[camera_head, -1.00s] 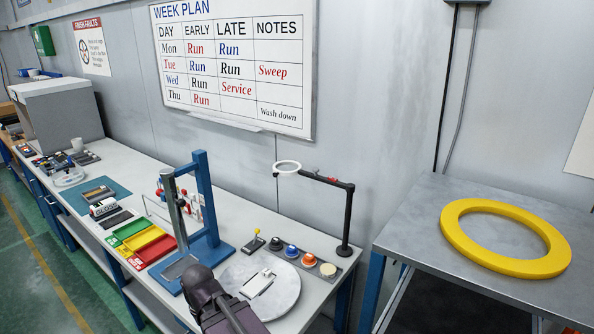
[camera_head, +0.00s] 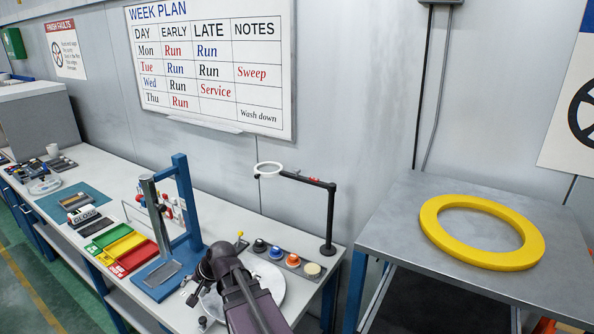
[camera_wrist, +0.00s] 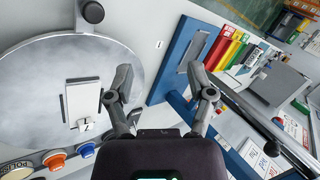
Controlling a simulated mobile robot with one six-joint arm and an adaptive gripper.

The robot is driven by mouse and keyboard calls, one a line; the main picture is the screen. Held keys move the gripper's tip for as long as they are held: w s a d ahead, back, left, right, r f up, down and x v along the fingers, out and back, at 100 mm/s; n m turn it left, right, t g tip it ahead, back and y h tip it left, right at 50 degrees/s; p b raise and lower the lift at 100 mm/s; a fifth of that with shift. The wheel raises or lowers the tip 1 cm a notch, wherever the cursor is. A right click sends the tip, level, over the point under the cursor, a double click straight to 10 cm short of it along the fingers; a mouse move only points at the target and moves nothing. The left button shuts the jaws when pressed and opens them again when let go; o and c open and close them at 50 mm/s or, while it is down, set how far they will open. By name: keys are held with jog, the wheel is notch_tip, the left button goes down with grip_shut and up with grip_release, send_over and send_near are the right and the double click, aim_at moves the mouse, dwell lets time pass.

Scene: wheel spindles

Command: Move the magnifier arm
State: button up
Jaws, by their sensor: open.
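The magnifier arm (camera_head: 331,215) is a black upright post near the bench's right end, with a horizontal bar at its top reaching left. A white ring (camera_head: 269,163) is at the bar's left end, above the bench. My gripper (camera_wrist: 160,85) is open and empty in the wrist view, with its two fingers well apart over the bench. In the head view my dark wrist is at the bottom centre, left of the post and apart from it, and hides part of the turntable. The magnifier arm cannot be made out in the wrist view.
A round grey turntable (camera_wrist: 35,95) bears a small white block (camera_wrist: 83,103). Coloured knobs (camera_head: 275,252) line the bench by the post. A blue frame (camera_head: 187,205) and coloured trays (camera_head: 119,246) stand left. A yellow ring (camera_head: 482,232) lies on the right table.

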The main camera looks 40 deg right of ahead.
jog(key=w+d+r+m+t, duration=0.55)
jog(key=d+m, duration=0.35)
jog(key=d, duration=0.2)
jog(key=m+t+h+p, duration=0.1)
jog(key=m+t+h, duration=0.3)
jog(key=m+h, duration=1.4)
send_near(298, 171)
jog(key=s+r+m+y, duration=0.1)
jog(key=s+m+y, duration=0.1)
jog(key=m+y, duration=0.1)
jog(key=s+r+m+y, duration=0.1)
jog(key=s+m+y, duration=0.1)
jog(key=shift+d+r, duration=0.25)
jog(key=shift+r, duration=0.05)
jog(key=shift+w, duration=0.1)
jog(key=x, duration=1.3)
jog(key=shift+w, duration=0.35)
grip_shut()
